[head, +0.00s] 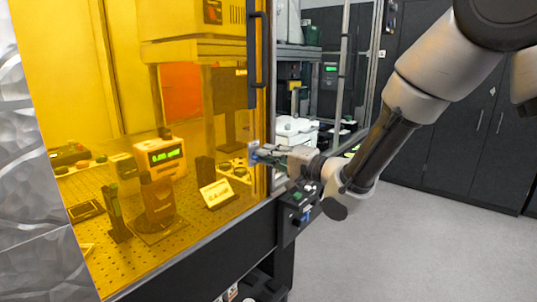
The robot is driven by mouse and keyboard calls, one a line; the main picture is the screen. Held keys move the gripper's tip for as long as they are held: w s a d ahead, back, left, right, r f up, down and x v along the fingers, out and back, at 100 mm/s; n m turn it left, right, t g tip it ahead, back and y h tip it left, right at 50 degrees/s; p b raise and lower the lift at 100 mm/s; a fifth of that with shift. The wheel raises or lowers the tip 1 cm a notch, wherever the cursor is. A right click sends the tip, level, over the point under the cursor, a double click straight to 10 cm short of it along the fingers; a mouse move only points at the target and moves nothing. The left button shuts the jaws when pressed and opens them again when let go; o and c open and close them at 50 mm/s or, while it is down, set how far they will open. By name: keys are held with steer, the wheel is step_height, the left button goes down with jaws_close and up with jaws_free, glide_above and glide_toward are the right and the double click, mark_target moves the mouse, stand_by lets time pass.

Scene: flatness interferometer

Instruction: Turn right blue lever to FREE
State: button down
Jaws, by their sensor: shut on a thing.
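The right blue lever (254,158) shows as a small patch of blue at the right edge of the amber enclosure. My gripper (260,154) reaches in from the right and is shut on it. The fingers hide most of the lever, so its exact angle and any FREE marking cannot be read.
The amber panel (110,60) with a black door handle (252,60) stands to the left of my gripper. Behind it, a display unit (162,155) and a small sign (216,193) stand on a perforated plate. A black control box (298,205) sits just below my arm. Grey floor (420,250) is clear at right.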

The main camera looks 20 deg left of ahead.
steer(key=shift+w+m, duration=0.1)
steer(key=shift+m, duration=0.7)
steer(key=shift+f, duration=0.1)
steer(key=c, duration=1.6)
jaws_free()
steer(key=shift+d, duration=0.1)
steer(key=v, duration=0.7)
steer(key=shift+d, duration=0.15)
